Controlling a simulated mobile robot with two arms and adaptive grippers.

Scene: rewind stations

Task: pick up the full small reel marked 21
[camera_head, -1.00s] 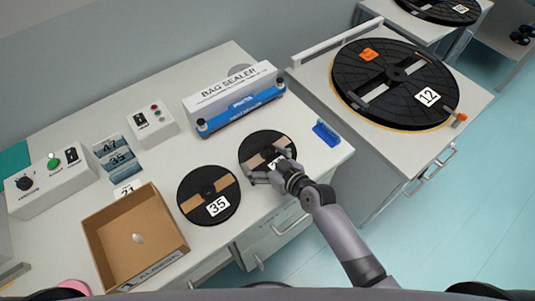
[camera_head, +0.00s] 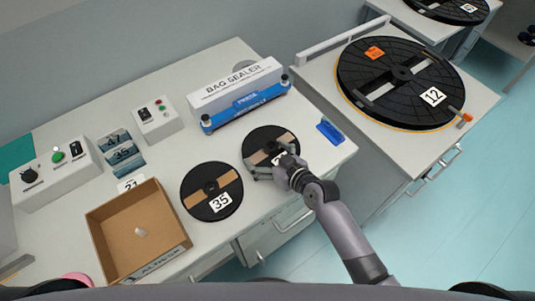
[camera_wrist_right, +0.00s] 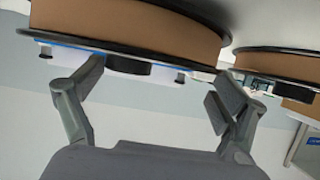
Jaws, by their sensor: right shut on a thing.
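A small black reel (camera_head: 256,137) with a brown tape band lies on the table in front of the bag sealer. Its white label is mostly covered by my right gripper (camera_head: 270,166), so I cannot read the whole number. The right gripper reaches the reel's near side and is shut on it. In the right wrist view the right gripper (camera_wrist_right: 155,95) has a finger on each side, with the brown wound side of a reel (camera_wrist_right: 125,30) just beyond. The reel appears to be flat at table level. My left gripper is not in view.
A similar reel marked 35 (camera_head: 194,178) lies close on the left. An open cardboard box (camera_head: 98,240) stands further left. The bag sealer (camera_head: 236,91) is behind, and a blue object (camera_head: 329,131) lies to the right. A big reel marked 12 (camera_head: 420,112) rests on the right-hand station.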

